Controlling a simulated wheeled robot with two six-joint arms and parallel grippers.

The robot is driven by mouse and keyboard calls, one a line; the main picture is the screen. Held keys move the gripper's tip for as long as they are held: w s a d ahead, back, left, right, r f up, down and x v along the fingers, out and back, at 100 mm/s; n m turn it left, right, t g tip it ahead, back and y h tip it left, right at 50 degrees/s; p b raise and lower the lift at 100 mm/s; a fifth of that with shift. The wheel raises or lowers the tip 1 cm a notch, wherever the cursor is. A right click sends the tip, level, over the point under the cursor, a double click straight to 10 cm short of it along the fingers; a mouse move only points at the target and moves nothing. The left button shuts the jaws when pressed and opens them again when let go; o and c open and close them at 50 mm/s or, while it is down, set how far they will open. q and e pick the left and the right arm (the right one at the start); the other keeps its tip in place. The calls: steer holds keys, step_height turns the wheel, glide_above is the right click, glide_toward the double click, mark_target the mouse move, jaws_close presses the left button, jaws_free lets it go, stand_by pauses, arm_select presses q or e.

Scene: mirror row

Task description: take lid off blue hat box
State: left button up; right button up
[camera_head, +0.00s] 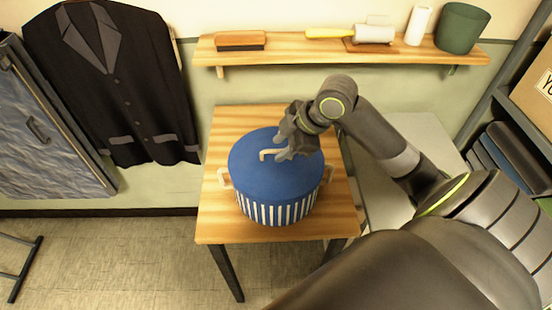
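The blue hat box (281,209) stands on a small wooden table. Its sides have blue and white stripes, and pale handles stick out left and right. Its flat blue lid (252,173) sits level on top, with a pale lid handle (265,153) in the middle. My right gripper (281,147) is at the lid handle, reaching in from the right. Its two fingers look spread apart, with the right end of the handle at or between them. I cannot tell whether they touch it. My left gripper is out of view.
The wooden table (219,222) has bare wood around the box. A wall shelf (290,54) behind holds a brush (240,40), a roller (374,33) and a green pot (462,27). A dark jacket (135,80) hangs at left. A grey surface (425,130) lies right of the table.

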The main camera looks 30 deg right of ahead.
mark_target(280, 151)
steer(key=shift+x, duration=0.8)
steer(key=shift+c, duration=0.3)
jaws_close()
step_height(280, 151, up, 9)
steer(key=shift+f, duration=0.1)
steer(key=shift+r, duration=0.65)
